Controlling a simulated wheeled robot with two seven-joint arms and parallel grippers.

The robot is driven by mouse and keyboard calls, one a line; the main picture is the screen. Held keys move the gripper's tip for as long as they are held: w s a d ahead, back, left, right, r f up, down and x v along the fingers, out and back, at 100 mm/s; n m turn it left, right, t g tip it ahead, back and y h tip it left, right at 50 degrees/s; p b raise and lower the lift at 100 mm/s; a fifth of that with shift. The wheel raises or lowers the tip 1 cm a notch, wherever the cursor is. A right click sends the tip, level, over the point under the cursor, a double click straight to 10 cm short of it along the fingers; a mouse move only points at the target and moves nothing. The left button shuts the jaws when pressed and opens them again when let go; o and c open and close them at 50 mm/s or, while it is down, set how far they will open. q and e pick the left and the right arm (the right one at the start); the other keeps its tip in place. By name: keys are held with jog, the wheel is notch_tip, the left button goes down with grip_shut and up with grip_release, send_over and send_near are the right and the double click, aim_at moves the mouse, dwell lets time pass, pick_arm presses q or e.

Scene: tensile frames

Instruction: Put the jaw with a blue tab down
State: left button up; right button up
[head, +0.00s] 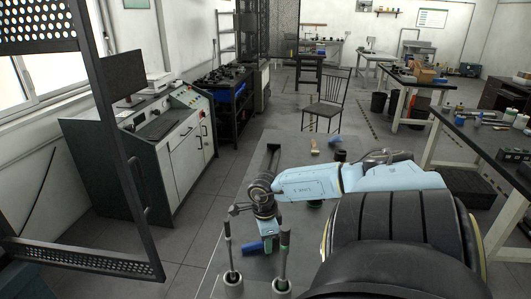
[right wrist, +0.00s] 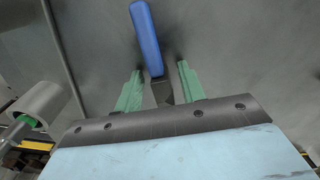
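The jaw with a blue tab (head: 252,247) shows below my right gripper (head: 266,232), low over or on the grey table. In the right wrist view its blue tab (right wrist: 147,38) points away from me, and its dark metal part lies between the two green fingers of my right gripper (right wrist: 160,85). Narrow gaps show on both sides of the metal, so the fingers look open around it. The tab's tip looks close to the grey surface; I cannot tell for sure that it touches. My left gripper is not in view.
Two upright posts with round bases (head: 232,280) (head: 283,287) stand at the table's near edge, close to the gripper. A blue piece (head: 335,141), a tan block (head: 315,147) and a black cylinder (head: 340,156) are farther back.

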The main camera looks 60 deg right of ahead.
notch_tip(320, 180, up, 13)
jog(key=p, duration=0.4)
jog(key=shift+p, duration=0.4)
